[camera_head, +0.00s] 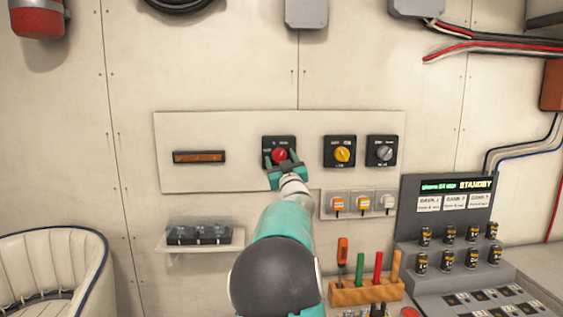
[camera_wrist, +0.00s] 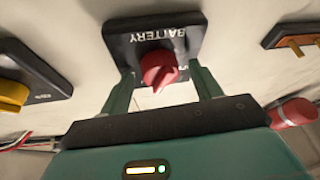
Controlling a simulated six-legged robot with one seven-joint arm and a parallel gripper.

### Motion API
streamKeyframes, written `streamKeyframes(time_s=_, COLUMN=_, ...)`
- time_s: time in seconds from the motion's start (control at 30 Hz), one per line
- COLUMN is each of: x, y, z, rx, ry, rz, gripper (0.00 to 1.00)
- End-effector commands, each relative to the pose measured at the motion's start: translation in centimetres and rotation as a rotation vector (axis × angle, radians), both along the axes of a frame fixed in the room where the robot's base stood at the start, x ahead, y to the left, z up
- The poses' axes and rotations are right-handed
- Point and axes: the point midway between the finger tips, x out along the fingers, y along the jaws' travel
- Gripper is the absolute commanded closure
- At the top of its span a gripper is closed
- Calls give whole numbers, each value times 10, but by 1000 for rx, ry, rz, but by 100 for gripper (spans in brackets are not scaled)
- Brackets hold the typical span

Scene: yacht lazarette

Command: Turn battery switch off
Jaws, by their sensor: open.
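The battery switch is a black square plate (camera_head: 270,142) with a red knob (camera_head: 279,155), mounted on the pale wall panel. In the wrist view the plate (camera_wrist: 125,45) reads "BATTERY", rotated in the picture, and its red knob (camera_wrist: 158,70) stands out from it. My gripper (camera_head: 281,161) is in front of the switch with its fingers open. In the wrist view one finger is on each side of the knob, with gaps between them and the knob. Whether a fingertip touches the plate, I cannot tell.
A yellow-knob switch (camera_head: 342,155) and a grey-knob switch (camera_head: 384,153) are to the right, and an orange-brown bar (camera_head: 199,157) to the left. Below are small toggle boxes (camera_head: 362,204), a tool rack (camera_head: 367,292), a clear-covered shelf unit (camera_head: 200,235) and a console (camera_head: 445,210) showing "STANDBY".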

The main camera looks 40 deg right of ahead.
Motion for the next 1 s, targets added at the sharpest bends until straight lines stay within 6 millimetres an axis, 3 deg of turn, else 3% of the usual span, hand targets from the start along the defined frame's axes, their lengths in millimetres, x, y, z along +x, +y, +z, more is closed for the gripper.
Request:
streamKeyframes(time_s=0.13, x=0, y=0, z=0, rx=0, ry=0, rz=0, gripper=36)
streamKeyframes(time_s=0.37, x=0, y=0, z=0, rx=-1, ry=0, rz=0, gripper=81)
streamKeyframes(time_s=0.73, x=-1, y=0, z=0, rx=-34, ry=28, rz=-1, gripper=81)
streamKeyframes(time_s=1.0, x=-2, y=-2, z=1, rx=-152, ry=129, rz=-1, gripper=81)
